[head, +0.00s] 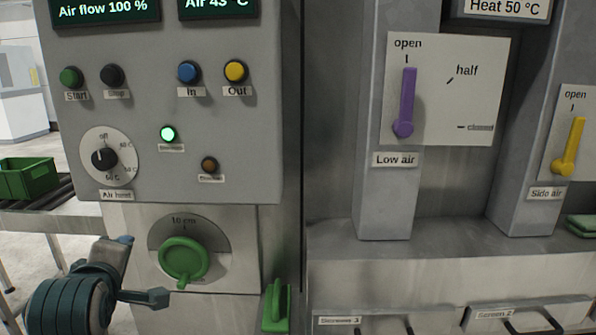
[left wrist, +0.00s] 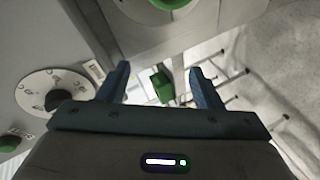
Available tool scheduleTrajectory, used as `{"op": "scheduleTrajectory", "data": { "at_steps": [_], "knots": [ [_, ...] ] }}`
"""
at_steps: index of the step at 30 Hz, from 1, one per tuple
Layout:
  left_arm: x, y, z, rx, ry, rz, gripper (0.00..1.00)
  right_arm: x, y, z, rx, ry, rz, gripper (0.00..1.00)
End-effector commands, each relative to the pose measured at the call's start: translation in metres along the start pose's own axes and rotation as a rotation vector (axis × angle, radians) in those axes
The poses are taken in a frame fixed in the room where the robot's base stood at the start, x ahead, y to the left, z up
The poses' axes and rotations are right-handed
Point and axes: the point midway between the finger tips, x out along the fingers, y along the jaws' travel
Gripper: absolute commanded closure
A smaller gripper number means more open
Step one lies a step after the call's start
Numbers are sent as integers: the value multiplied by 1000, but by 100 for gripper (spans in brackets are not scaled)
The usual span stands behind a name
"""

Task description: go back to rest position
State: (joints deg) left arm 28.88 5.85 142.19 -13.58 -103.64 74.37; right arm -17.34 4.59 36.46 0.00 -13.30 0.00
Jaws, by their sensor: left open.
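My left gripper (head: 140,268) is at the lower left of the head view, in front of the lower panel and to the left of the round green knob (head: 183,260). In the left wrist view its two fingers (left wrist: 160,82) stand apart with nothing between them. The green knob shows at the top edge of that view (left wrist: 168,3), beyond the fingertips and apart from them. My right gripper is not in view.
The control panel (head: 230,130) has several buttons and a black air heat dial (head: 103,159). To the right are a purple low air lever (head: 405,102) and a yellow side air lever (head: 570,147), both pointing up at open. A green crate (head: 28,178) sits at left.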

Motion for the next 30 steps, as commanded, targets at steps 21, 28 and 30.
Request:
{"op": "scheduleTrajectory", "data": {
  "at_steps": [21, 28, 30],
  "knots": [
    [-45, -333, 115, 1164, -625, -343, 41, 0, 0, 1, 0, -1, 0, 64],
    [-84, -392, 126, 1352, -805, -342, 41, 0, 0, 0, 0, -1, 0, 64],
    [-96, -406, 129, 1396, -855, -337, 41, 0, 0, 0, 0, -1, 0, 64]
  ]
}}
